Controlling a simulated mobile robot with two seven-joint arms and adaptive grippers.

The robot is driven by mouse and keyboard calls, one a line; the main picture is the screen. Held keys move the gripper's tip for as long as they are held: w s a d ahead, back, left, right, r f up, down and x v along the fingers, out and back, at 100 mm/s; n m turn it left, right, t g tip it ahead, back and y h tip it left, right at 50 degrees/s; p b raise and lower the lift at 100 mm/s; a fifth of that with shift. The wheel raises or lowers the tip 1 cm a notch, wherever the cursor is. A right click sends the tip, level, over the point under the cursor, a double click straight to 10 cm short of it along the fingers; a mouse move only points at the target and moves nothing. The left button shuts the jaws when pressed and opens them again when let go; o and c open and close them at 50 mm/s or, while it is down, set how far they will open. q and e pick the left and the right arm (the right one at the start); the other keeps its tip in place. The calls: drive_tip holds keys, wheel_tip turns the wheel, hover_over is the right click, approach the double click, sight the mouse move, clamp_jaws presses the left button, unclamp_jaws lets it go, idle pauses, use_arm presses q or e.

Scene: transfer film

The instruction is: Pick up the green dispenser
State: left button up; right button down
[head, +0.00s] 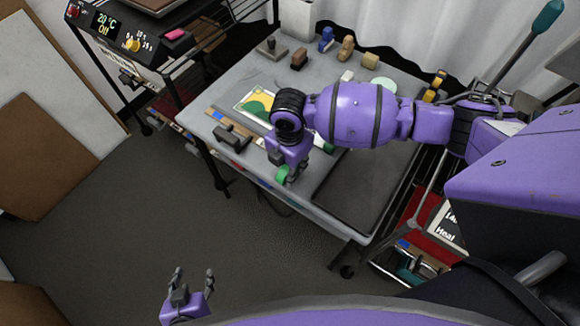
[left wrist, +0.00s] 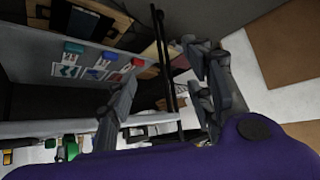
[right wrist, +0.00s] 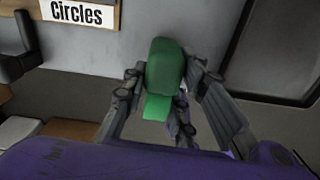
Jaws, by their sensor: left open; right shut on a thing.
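The green dispenser (right wrist: 164,72) is between the fingers of my right gripper (right wrist: 170,112) in the right wrist view. The gripper is shut on it. In the head view a small green part of the dispenser (head: 282,173) shows at the fingertips of my right gripper (head: 286,172), over the near edge of the grey table (head: 220,88). The purple wrist hides most of the fingers there. My left gripper (head: 192,272) is open and empty, low over the floor, away from the table. Its spread fingers also show in the left wrist view (left wrist: 158,75).
A black tape-like tool (head: 232,137) lies on the table near a wooden strip. Small blue (head: 326,39) and tan (head: 346,48) dispensers stand at the back. A dark mat (head: 362,190) covers the right side. A black rack with a control panel (head: 118,32) stands left. The floor in front is clear.

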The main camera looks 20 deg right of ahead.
drive_tip(key=shift+w+r, duration=0.1)
drive_tip(key=shift+r, duration=0.6)
drive_tip(key=s+a+r+p, duration=0.1)
drive_tip(key=s+a+r, duration=0.4)
drive_tip(key=s+r, duration=0.6)
drive_tip(key=shift+s+r, duration=0.3)
drive_tip(key=shift+s, duration=0.8)
drive_tip(key=shift+a, duration=0.1)
